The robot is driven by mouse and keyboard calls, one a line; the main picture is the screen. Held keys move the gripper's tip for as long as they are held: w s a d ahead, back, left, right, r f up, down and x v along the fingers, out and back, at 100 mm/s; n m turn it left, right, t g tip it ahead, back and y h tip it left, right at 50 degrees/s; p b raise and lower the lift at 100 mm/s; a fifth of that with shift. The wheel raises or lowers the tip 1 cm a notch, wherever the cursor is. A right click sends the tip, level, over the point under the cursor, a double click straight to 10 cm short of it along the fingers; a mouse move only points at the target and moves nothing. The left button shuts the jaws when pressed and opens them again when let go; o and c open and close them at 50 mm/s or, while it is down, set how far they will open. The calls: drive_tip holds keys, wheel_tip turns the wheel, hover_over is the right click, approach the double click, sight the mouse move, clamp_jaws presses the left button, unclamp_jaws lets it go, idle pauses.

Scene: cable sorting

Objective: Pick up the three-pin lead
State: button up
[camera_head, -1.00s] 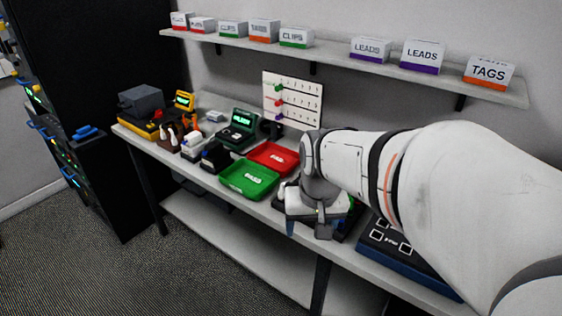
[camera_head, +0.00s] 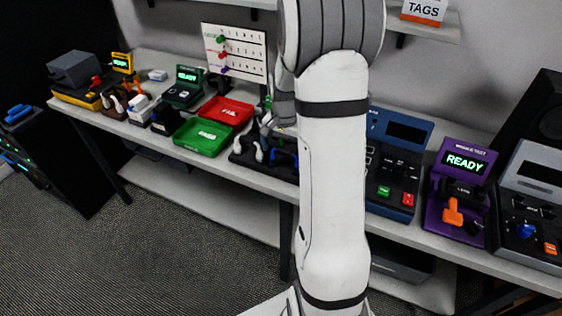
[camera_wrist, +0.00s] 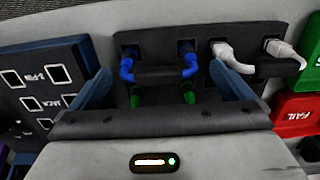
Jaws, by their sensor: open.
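A blue lead (camera_wrist: 127,68) and a white lead (camera_wrist: 234,60) stand on a black rack (camera_wrist: 142,38), with green connectors (camera_wrist: 188,96) nearer my gripper. The rack also shows in the head view (camera_head: 243,159). Pin counts are too small to read, so I cannot tell which lead is three-pin. My gripper (camera_wrist: 160,72) is open in the wrist view, its blue-grey fingers spread on either side of the blue lead. The right finger is close to the white lead. No lead is visibly gripped. In the head view my arm hides the gripper.
A red FAIL tray (camera_head: 226,110) and a green PASS tray (camera_head: 202,137) sit left of the rack. A blue tester (camera_head: 398,160) marked 3-PIN and JACK in the wrist view (camera_wrist: 42,88) stands on the other side. A purple tester (camera_head: 459,190) is further right.

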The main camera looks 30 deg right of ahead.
wheel_tip(320, 180, down, 4)
drive_tip(key=shift+s+f+p, duration=0.1)
drive_tip(key=shift+s+p, duration=0.05)
drive_tip(key=shift+p, duration=0.15)
drive_tip(key=shift+c, duration=0.2)
drive_tip(key=c, duration=0.8)
